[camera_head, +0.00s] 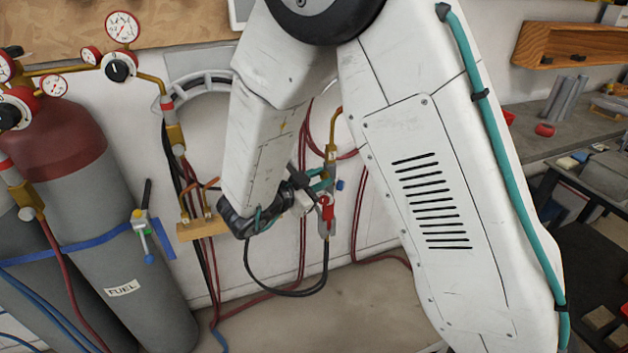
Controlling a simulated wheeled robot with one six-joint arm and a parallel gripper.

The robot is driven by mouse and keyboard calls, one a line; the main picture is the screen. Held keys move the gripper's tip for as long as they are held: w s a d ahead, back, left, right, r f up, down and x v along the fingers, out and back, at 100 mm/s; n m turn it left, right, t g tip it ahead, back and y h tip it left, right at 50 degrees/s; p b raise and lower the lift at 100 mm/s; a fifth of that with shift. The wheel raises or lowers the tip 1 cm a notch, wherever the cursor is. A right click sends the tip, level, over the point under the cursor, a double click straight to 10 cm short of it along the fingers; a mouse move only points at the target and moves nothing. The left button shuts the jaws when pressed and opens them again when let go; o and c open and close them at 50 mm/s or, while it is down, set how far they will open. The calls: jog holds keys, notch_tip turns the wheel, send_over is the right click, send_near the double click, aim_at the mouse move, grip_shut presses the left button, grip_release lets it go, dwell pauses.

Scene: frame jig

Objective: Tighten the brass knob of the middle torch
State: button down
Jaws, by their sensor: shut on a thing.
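A brass-necked torch (331,152) hangs against the white wall right of my forearm, with a red lever (326,208) and a small blue knob (340,185) low on it. Another brass torch fitting (174,132) shows left of my arm. I cannot tell for sure which is the middle torch, as my arm hides part of the row. My gripper (311,190) points right at the lower part of the right-hand torch, shut on a small part there, apparently its brass knob. The fingertips and the knob are too small and covered to make out clearly.
Grey gas cylinders (128,270), one labelled FUEL, stand at left with gauges (122,27) above. A wooden block (203,228) sits on the wall. Red hoses (303,250) and a looped black cable (285,290) hang close to my gripper. A cluttered bench (540,135) is at right.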

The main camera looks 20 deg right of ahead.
jog(key=c, duration=1.3)
grip_release()
jog(key=shift+o, duration=0.2)
jog(key=v, duration=0.7)
jog(key=shift+a, duration=0.4)
jog(key=shift+s+r, duration=0.1)
